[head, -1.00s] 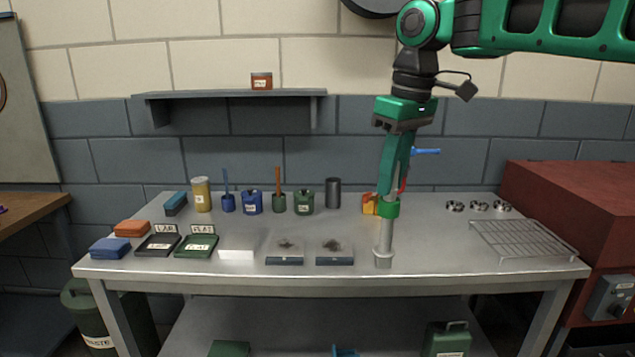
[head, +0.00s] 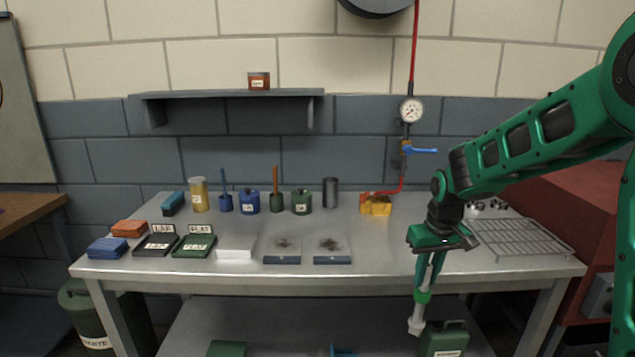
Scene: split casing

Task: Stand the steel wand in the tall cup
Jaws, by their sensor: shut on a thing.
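My gripper (head: 423,293) is at the right, low in front of the table's front edge. Its green fingers point down, slightly tilted, and are shut on the steel wand (head: 417,322). The wand shows as a light grey shaft with a wider lower end, hanging below the fingers; its upper part is hidden by them. The tall cup (head: 331,192) appears to be the dark grey plain cylinder standing upright at the back of the table. It is well to the left of and behind my gripper, and its inside is hard to see.
Blue and green pots with brushes (head: 250,202) and a yellow canister (head: 199,194) stand left of the cup. A yellow block (head: 376,205) with a red hose is to its right. A wire rack (head: 520,238) lies at the right. The table's middle right (head: 390,245) is clear.

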